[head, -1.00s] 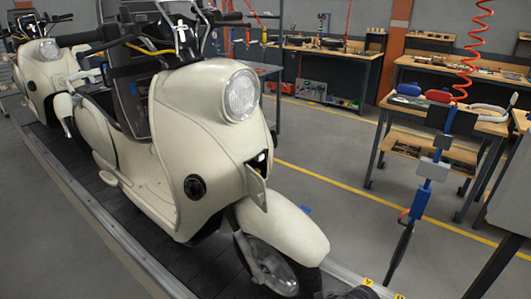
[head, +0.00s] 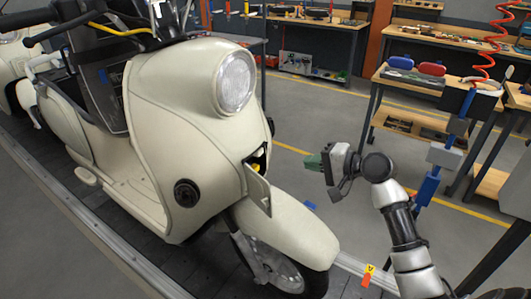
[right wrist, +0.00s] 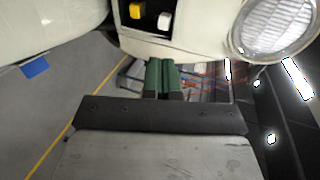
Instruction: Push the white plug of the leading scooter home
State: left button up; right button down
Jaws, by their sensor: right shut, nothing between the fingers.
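The leading cream scooter (head: 150,125) stands upright on the slat conveyor, its headlamp toward the right. Its small front hatch (head: 257,190) hangs open below the headlamp. In the right wrist view, a white plug (right wrist: 165,20) and a yellow plug (right wrist: 137,9) sit side by side in the dark opening. I cannot tell how deep the white plug sits. My right gripper (head: 312,161) is shut and empty, to the right of the opening and apart from it. Its green fingers (right wrist: 164,72) show just below the plugs in the right wrist view. My left gripper is out of view.
A second scooter (head: 14,65) stands behind on the left. Workbenches (head: 310,50) line the back.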

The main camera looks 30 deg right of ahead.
jog(key=p, duration=0.2)
send_near(259, 152)
jog(key=x, duration=0.2)
jog(key=p+x, duration=0.1)
jog(key=x, duration=0.1)
jog(key=p+x, duration=0.1)
jog(key=x, duration=0.1)
jog(key=shift+f, duration=0.35)
jog(key=shift+w+a+f, duration=0.15)
jog(key=shift+w+a, duration=0.2)
jog(key=shift+w, duration=0.2)
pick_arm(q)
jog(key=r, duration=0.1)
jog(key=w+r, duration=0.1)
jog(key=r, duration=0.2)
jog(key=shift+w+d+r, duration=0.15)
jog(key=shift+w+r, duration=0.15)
pick_arm(e)
jog(key=shift+w+a, duration=0.45)
jog(key=shift+w, duration=0.35)
jog(key=shift+s+d+r, duration=0.1)
jog(key=shift+r, duration=0.1)
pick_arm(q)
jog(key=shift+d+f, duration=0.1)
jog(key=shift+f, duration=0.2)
